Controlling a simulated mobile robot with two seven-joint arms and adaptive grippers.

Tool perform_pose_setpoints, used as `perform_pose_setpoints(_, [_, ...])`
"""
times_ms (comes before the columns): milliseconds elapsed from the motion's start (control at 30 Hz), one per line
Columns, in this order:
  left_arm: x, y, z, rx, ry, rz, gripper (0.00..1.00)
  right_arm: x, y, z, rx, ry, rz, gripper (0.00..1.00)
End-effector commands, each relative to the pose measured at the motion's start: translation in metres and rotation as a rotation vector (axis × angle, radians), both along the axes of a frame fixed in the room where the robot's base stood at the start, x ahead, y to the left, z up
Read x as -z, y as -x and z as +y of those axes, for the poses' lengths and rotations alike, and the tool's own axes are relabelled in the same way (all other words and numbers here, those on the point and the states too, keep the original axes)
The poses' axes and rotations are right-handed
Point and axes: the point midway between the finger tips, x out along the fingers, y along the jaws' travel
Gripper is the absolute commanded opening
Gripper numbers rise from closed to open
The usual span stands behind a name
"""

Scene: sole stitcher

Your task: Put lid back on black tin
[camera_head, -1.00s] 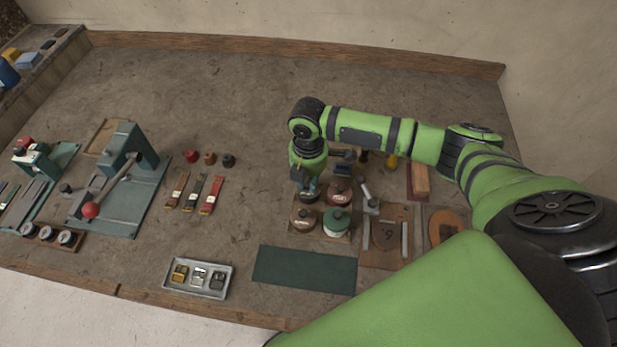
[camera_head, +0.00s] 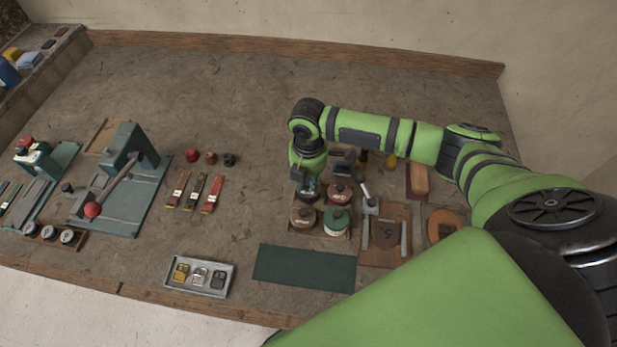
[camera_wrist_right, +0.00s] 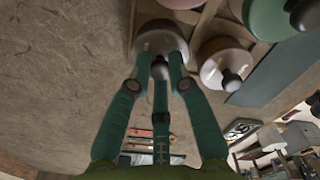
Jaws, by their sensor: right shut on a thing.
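My right gripper (camera_head: 309,190) points down at the back left of a cluster of round tins. In the right wrist view its green fingers (camera_wrist_right: 160,75) are closed around the dark knob (camera_wrist_right: 160,69) of a round lid (camera_wrist_right: 157,40). The black tin's body is mostly hidden by the gripper and lid, so I cannot tell whether the lid touches its rim. A brown-lidded tin (camera_head: 303,216), a green-lidded tin (camera_head: 337,220) and a red-lidded tin (camera_head: 340,194) stand close by. My left gripper is not in view.
A dark green mat (camera_head: 304,268) lies in front of the tins. A tray of buckles (camera_head: 199,277) and several straps (camera_head: 195,192) lie to the left. A small hammer-like tool (camera_head: 368,195) and a wooden board (camera_head: 386,235) are close on the right.

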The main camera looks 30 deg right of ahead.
Motion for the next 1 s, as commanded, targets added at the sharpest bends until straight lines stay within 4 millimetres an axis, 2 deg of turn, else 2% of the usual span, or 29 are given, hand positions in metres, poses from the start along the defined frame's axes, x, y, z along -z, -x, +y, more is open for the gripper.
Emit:
perform_pose_setpoints(267, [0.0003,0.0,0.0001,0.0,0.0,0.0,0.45,0.0004,0.0001,0.0001,0.0,0.0,0.0,0.05])
perform_pose_setpoints(300, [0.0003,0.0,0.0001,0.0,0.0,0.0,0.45,0.0004,0.0001,0.0001,0.0,0.0,0.0,0.23])
perform_pose_setpoints(367, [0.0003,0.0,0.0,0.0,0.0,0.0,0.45,0.0004,0.0001,0.0,0.0,0.0,0.0,0.47])
perform_pose_setpoints(600, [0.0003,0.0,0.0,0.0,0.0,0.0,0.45,0.0004,0.0001,0.0,0.0,0.0,0.0,0.47])
perform_pose_setpoints(633, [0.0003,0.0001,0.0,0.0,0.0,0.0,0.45,0.0004,0.0001,-0.0001,0.0,0.0,0.0,0.51])
perform_pose_setpoints(700, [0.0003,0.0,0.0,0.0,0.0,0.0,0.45,0.0004,0.0001,-0.0001,0.0,0.0,0.0,0.7])
perform_pose_setpoints(1000, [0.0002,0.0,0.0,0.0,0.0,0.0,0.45,0.0003,0.0001,-0.0002,0.0,0.0,0.0,0.71])
